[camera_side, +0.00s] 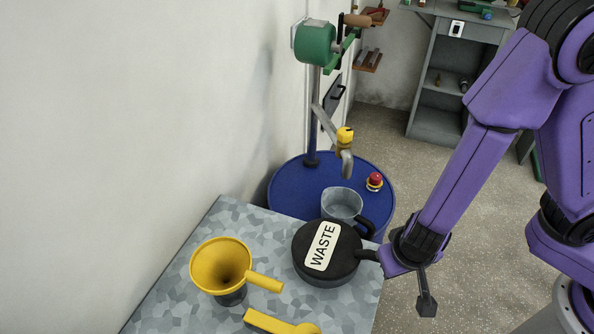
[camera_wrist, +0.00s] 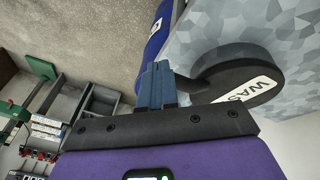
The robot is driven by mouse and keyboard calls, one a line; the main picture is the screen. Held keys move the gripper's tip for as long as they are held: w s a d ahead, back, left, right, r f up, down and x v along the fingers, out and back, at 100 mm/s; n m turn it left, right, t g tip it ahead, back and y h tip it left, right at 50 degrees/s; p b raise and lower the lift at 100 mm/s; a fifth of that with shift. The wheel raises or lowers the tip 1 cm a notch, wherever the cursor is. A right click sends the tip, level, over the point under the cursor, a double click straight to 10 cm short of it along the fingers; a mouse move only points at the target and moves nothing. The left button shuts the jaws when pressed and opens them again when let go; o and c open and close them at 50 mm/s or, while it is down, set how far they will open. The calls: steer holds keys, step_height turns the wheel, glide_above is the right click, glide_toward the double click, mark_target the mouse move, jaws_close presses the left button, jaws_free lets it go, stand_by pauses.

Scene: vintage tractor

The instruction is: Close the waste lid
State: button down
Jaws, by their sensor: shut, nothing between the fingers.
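The round black waste lid (camera_side: 345,243) with a white "WASTE" label lies flat over a dark round container (camera_side: 322,280) on the grey patterned table. Whether it is fully seated I cannot tell. A short dark handle sticks out from the lid's right side. My gripper (camera_side: 381,258) is at the end of this handle, at the table's right edge. In the wrist view my gripper (camera_wrist: 157,68) has its blue-grey fingers together and empty. They are beside the curved handle of the lid (camera_wrist: 245,75); whether they touch it is unclear.
A yellow funnel (camera_side: 217,262) stands left of the container, with another yellow part (camera_side: 275,322) at the front. Behind are a clear jug (camera_side: 341,203), a blue drum (camera_side: 292,186), a red button (camera_side: 375,179) and a green pump (camera_side: 314,43). Open floor lies right.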

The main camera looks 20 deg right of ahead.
steer(key=shift+s+d+f, duration=0.1)
steer(key=shift+f, duration=0.35)
steer(key=shift+w+a, duration=0.6)
steer(key=shift+s+d+r, duration=0.9)
steer(key=shift+s+r, duration=2.05)
steer(key=shift+s, duration=2.35)
steer(key=w+d+r+n+g+y, duration=0.1)
steer(key=d+r+n+g+y, duration=0.1)
steer(key=d+r+n, duration=1)
steer(key=d+n, duration=0.2)
steer(key=d, duration=0.1)
steer(key=shift+w+d+y, duration=0.15)
steer(key=shift+d+y, duration=0.1)
steer(key=shift+y, duration=0.15)
